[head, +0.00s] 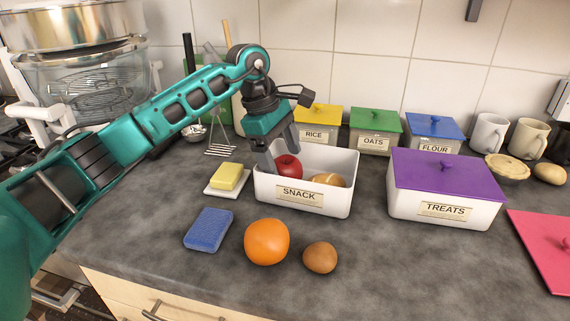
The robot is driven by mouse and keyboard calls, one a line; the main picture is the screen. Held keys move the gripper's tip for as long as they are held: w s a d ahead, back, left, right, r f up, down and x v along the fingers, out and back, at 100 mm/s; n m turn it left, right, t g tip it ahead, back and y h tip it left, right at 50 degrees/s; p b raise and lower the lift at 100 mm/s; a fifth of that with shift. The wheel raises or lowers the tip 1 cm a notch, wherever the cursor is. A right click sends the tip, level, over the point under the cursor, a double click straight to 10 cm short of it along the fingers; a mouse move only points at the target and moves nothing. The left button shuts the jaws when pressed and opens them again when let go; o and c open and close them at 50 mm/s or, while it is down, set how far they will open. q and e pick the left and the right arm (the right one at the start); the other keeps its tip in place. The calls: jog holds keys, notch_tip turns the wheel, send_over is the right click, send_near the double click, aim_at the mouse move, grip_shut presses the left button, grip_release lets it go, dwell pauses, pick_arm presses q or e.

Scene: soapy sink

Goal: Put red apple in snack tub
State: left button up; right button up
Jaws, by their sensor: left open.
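The snack tub (263,193) is a white open box with a SNACK label, standing in the middle of the counter. The red apple (289,167) is inside the tub, at its left side. A brown, bread-like item (328,180) lies in the tub to the right of the apple. My left gripper (283,160) points down over the tub's left part, with its fingers open at the apple. Whether the fingers touch the apple I cannot tell. My right gripper does not show.
A butter dish (227,181), blue sponge (208,229), orange (267,242) and brown egg (320,257) lie left and in front of the tub. The purple-lidded treats tub (445,211) stands right. RICE (316,134), OATS (374,144) and FLOUR (433,149) boxes stand behind.

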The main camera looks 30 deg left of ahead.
pick_arm(q)
jog(key=v, duration=0.9)
jog(key=shift+s, duration=0.1)
